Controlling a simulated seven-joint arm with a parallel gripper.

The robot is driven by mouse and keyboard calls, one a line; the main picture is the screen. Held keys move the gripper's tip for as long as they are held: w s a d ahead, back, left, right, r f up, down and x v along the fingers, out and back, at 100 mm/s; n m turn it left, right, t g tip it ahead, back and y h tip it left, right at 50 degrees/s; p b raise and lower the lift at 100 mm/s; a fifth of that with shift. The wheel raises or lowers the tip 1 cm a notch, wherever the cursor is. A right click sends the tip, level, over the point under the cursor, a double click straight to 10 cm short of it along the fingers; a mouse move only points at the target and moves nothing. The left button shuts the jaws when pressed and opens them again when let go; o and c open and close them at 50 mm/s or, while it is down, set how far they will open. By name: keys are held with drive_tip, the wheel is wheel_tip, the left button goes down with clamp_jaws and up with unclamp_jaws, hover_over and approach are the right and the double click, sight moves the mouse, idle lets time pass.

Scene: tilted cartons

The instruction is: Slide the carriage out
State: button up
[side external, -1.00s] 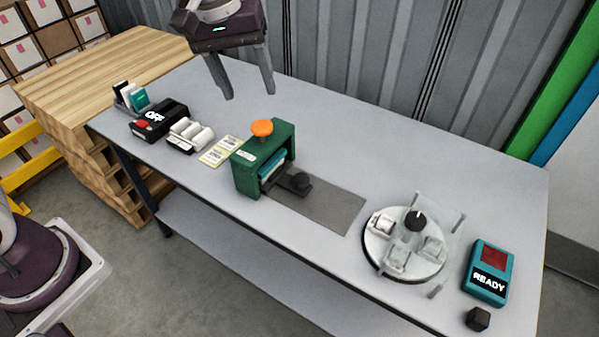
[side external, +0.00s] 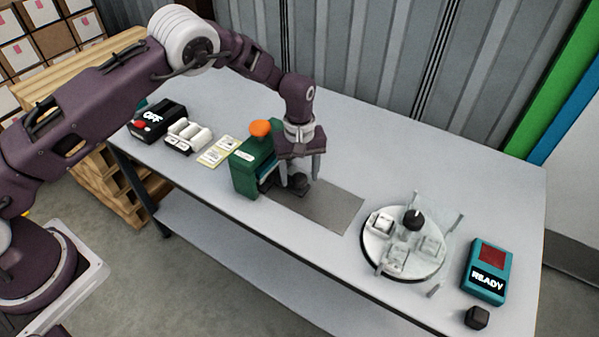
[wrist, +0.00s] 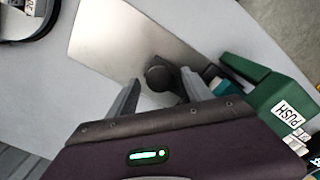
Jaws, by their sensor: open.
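The carriage is a dark sliding plate with a round black knob (side external: 298,181), partly inside the green press housing (side external: 245,176). The knob also shows in the wrist view (wrist: 159,76). My gripper (side external: 297,172) is open above the carriage. In the wrist view its two fingers (wrist: 160,95) stand on either side of the knob, with gaps visible. The housing (wrist: 270,92) with its PUSH label is at the right there. A teal part (wrist: 222,86) shows at the housing's mouth. An orange button (side external: 261,128) tops the housing. The housing's right side is partly hidden by my gripper.
A bare grey metal plate (side external: 335,208) extends right of the carriage. Beyond it stands a round white turntable (side external: 375,255) with clear guards, then a teal READY box (side external: 487,272) and a small black block (side external: 477,317). A black OFF box (side external: 157,118), white rolls (side external: 190,134) and label sheets (side external: 219,151) lie left.

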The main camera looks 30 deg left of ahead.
clamp_jaws()
drive_tip(key=d, duration=1.2)
drive_tip(key=shift+w+d, duration=0.1)
drive_tip(key=shift+d, duration=0.25)
drive_tip(key=shift+d+r, duration=0.1)
drive_tip(key=shift+d, duration=0.35)
drive_tip(key=shift+c, duration=0.3)
unclamp_jaws()
drive_tip(key=shift+d, duration=0.1)
drive_tip(key=shift+o, duration=0.3)
drive_tip(key=shift+r, duration=0.1)
